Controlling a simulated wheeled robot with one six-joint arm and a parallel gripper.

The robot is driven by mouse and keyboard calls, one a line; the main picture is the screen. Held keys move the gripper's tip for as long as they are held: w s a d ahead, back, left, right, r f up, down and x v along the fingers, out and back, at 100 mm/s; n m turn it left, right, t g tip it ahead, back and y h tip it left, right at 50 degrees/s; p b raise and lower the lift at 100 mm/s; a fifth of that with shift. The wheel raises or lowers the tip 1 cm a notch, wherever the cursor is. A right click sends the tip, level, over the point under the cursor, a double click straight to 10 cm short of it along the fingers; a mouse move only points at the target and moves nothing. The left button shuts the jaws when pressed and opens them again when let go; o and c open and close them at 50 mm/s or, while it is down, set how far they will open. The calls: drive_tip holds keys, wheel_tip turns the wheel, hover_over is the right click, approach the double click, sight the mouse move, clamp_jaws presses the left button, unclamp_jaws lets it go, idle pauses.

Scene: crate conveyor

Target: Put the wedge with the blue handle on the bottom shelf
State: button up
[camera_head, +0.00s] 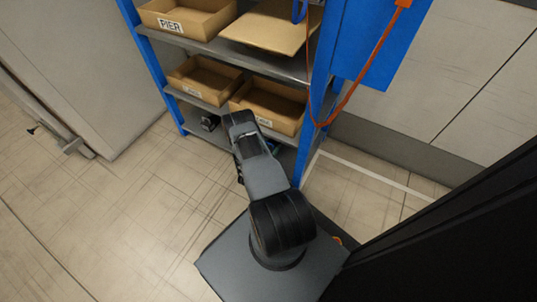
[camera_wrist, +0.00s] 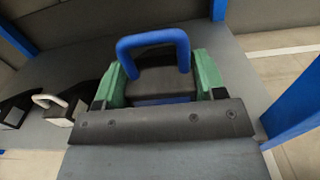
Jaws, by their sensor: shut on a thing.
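The wedge with the blue handle (camera_wrist: 155,42) is dark, and its blue loop handle points up in the wrist view. My gripper (camera_wrist: 160,78) is shut on this wedge, with a green finger on each side of it. The wedge is over or on the grey bottom shelf (camera_wrist: 243,62); I cannot tell whether it touches the surface. In the head view the bottom shelf (camera_head: 222,135) shows under the lower boxes, and my arm hides most of the gripper and wedge.
A dark wedge with a white handle (camera_wrist: 58,108) stands to the left on the shelf, beside another dark thing (camera_wrist: 14,108). Cardboard boxes (camera_head: 268,105) fill the shelf above. A blue post (camera_head: 308,130) stands at the right. The floor to the left is clear.

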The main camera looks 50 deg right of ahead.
drive_tip(key=d+f, duration=0.1)
drive_tip(key=w+d+f+b, duration=0.1)
drive_tip(key=f, duration=0.1)
drive_tip(key=w+d+f+b, duration=0.1)
drive_tip(key=f, duration=0.1)
drive_tip(key=shift+w+d+f+b, duration=0.1)
drive_tip(key=shift+f+b, duration=0.45)
drive_tip(key=shift+f, duration=0.25)
drive_tip(key=shift+w+d+f+b, duration=0.1)
drive_tip(key=shift+f+b, duration=0.45)
drive_tip(key=shift+f, duration=0.25)
drive_tip(key=shift+f, duration=0.15)
drive_tip(key=o, duration=1.3)
drive_tip(key=shift+c, duration=0.2)
drive_tip(key=shift+a+r, duration=0.2)
drive_tip(key=shift+a, duration=0.1)
drive_tip(key=p+v, duration=0.4)
drive_tip(key=v, duration=0.7)
drive_tip(key=shift+s+a, duration=0.15)
drive_tip(key=shift+a, duration=0.05)
